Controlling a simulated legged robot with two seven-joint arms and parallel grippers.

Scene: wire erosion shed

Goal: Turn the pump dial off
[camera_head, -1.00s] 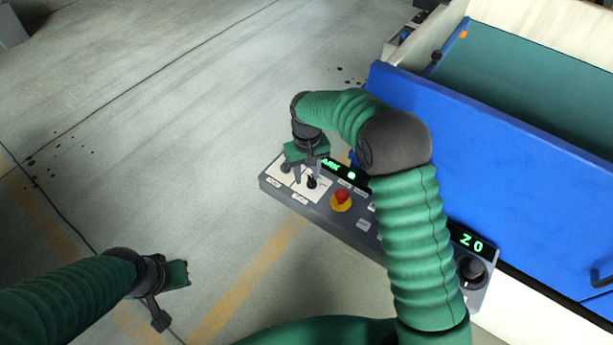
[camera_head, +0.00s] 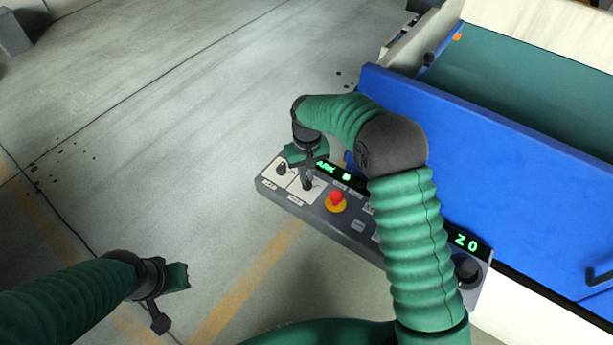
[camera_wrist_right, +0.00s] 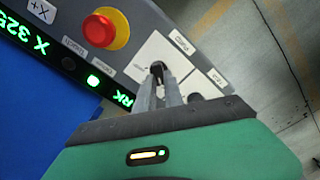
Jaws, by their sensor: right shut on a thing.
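The control panel (camera_head: 352,226) has two small black dials on white plates at its left end. My right gripper (camera_head: 307,184) reaches down onto the right-hand one of these dials. In the right wrist view its two fingers (camera_wrist_right: 160,92) are closed around that black dial (camera_wrist_right: 157,68). The other dial (camera_head: 282,169) stands free to the left. It also shows, partly hidden by the gripper, in the wrist view (camera_wrist_right: 195,97). The small plate labels are too blurred to read surely. My left gripper (camera_head: 170,295) hangs over the floor at lower left, its fingers not clear.
A red stop button (camera_head: 336,197) on a yellow base sits just right of the held dial. A lit green display (camera_head: 334,171) runs behind it. A black knob (camera_head: 467,269) is at the panel's right end. A blue machine tank (camera_head: 480,150) stands behind. The floor at left is clear.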

